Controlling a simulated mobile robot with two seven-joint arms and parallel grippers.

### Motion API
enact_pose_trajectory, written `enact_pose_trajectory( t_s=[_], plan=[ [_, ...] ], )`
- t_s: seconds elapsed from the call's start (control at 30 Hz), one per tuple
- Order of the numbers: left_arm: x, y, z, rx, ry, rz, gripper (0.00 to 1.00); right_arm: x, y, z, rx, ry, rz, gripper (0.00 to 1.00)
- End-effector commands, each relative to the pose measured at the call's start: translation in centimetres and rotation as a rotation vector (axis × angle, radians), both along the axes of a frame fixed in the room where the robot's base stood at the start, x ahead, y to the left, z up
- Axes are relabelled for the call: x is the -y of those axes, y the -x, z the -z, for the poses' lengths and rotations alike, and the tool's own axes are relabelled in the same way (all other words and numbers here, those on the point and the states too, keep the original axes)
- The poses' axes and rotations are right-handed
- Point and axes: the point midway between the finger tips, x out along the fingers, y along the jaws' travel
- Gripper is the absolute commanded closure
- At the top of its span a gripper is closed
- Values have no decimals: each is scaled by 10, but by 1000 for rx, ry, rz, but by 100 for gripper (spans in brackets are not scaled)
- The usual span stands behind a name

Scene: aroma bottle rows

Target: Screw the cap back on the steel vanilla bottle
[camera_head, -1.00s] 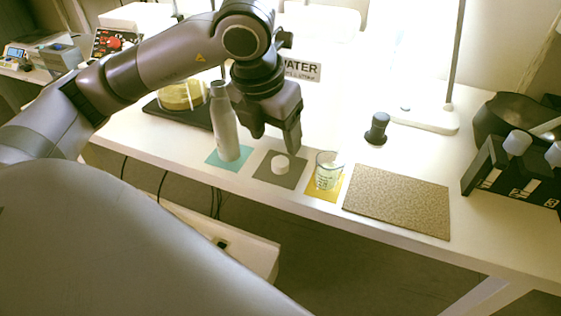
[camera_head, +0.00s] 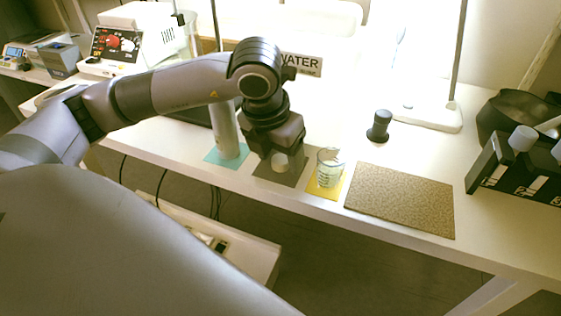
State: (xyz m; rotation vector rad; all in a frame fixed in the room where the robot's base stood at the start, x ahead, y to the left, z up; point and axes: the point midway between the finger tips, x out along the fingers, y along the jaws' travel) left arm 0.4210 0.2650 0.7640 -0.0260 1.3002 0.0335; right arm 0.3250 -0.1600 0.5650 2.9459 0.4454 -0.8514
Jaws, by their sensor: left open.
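The steel vanilla bottle (camera_head: 227,135) stands upright on a teal mat (camera_head: 213,157). Its upper part is hidden behind my left arm. The small white cap (camera_head: 279,161) lies on a dark grey-brown mat (camera_head: 290,178) just right of the bottle. My left gripper (camera_head: 279,159) is open and reaches down over the cap, its fingers on either side of it in the picture. I cannot tell whether a finger touches the cap. My right gripper is not in view.
A glass beaker (camera_head: 329,166) stands on a yellow mat (camera_head: 327,193) close to the right of the gripper. A brown textured mat (camera_head: 402,199) lies further right. A dark knob-like object (camera_head: 379,126) stands behind. A black rack (camera_head: 515,172) is at the right edge.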

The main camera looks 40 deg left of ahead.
Motion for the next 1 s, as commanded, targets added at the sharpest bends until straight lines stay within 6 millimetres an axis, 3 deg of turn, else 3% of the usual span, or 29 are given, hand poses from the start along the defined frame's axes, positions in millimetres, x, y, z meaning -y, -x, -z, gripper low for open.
enact_pose_trajectory(
  t_s=[0.27,0.3,0.47,1.0],
  plan=[
    [0,0,0,0,0,0,35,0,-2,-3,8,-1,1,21],
    [0,0,0,0,0,0,41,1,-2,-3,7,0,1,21],
    [0,0,0,0,0,0,93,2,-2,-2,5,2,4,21],
    [1,3,-10,2,0,1,94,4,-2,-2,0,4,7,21]
  ],
)
